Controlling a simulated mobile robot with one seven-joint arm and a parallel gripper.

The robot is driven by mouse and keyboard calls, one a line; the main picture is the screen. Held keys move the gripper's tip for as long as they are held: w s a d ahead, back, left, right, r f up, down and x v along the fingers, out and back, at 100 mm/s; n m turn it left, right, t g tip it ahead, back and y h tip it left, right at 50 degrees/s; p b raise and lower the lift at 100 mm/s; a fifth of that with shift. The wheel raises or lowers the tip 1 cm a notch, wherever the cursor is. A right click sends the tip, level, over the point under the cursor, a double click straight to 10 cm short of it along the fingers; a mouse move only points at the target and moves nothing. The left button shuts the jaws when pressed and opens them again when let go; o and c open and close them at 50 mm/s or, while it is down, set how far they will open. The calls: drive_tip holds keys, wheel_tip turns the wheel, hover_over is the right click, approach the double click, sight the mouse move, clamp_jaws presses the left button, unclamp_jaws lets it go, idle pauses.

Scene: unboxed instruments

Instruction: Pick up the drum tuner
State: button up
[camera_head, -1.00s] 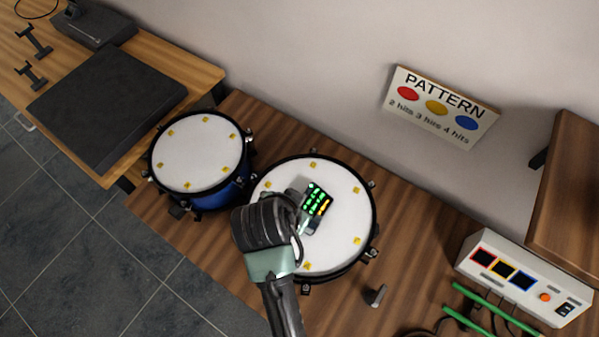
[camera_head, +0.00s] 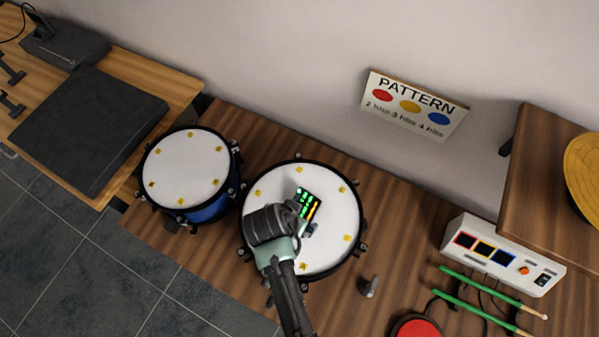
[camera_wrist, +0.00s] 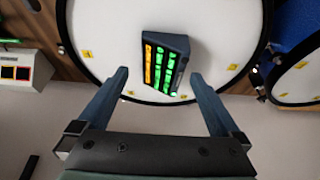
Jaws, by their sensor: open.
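The drum tuner is a small dark box with rows of green marks and an orange strip. It lies on the white head of the right drum. In the head view the drum tuner (camera_head: 310,204) is partly hidden by my gripper (camera_head: 298,222), which is over the drum. In the wrist view the drum tuner (camera_wrist: 165,64) is near the top centre, beyond the fingertips and roughly between their lines. My gripper (camera_wrist: 158,75) is open and empty, its two fingers apart. The right drum (camera_head: 335,240) has a black rim with yellow marks.
A blue-sided drum (camera_head: 186,168) stands to the left. A small dark metal piece (camera_head: 368,286) lies on the wooden table right of the right drum. A white control box (camera_head: 503,256), green sticks (camera_head: 480,310) and a red pad (camera_head: 416,328) are at the right. A pattern sign (camera_head: 414,106) is at the wall.

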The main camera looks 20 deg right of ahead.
sight(302, 212)
drive_tip(key=shift+a+p+x, duration=0.1)
drive_tip(key=shift+p+x, duration=0.1)
drive_tip(key=shift+x, duration=1.05)
drive_tip(key=shift+a+p+x, duration=0.15)
drive_tip(key=shift+p+x, duration=0.05)
drive_tip(key=shift+x, duration=1.05)
drive_tip(key=shift+f, duration=0.1)
drive_tip(key=c, duration=1.3)
